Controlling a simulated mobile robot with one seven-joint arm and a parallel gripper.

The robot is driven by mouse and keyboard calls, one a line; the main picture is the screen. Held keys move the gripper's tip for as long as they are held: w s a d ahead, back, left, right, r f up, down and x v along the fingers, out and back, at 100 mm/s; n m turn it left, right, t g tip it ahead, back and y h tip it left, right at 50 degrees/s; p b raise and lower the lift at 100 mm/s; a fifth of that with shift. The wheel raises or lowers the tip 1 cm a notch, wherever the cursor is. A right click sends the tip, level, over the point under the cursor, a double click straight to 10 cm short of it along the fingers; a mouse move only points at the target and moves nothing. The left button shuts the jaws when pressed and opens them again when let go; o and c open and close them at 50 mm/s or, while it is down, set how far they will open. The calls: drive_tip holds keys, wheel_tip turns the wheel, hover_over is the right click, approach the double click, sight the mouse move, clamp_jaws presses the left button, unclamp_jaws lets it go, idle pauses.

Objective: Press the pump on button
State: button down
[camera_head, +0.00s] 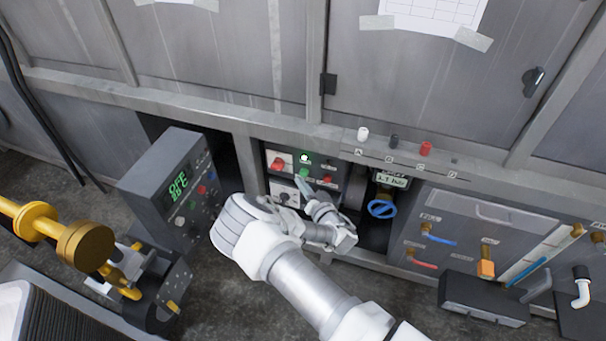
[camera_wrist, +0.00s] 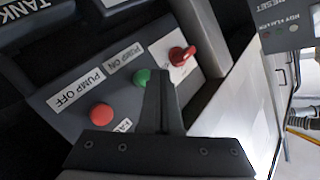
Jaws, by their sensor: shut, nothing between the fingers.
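The green button (camera_wrist: 141,76) shows in the wrist view next to the PUMP ON label (camera_wrist: 124,57), on a dark sloped panel. In the head view the green button (camera_head: 304,171) is on the small control panel at the middle. My gripper (camera_wrist: 160,76) is shut and empty. Its narrow fingertips lie just right of the green button in the wrist view and partly overlap its edge; I cannot tell whether they touch it. In the head view my gripper (camera_head: 312,207) is in front of the panel's lower part.
A red button (camera_wrist: 102,115) by the PUMP OFF label and a red rotary knob (camera_wrist: 182,55) flank the green button. A display box (camera_head: 175,190) stands left of my arm. A blue valve wheel (camera_head: 382,208) is right of the panel.

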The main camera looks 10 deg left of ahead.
drive_tip(key=shift+s, duration=0.1)
drive_tip(key=s+p, duration=0.1)
drive_tip(key=s, duration=0.1)
drive_tip(key=s+p, duration=0.1)
drive_tip(key=s, duration=0.2)
drive_tip(key=shift+a, duration=0.2)
idle(0.8)
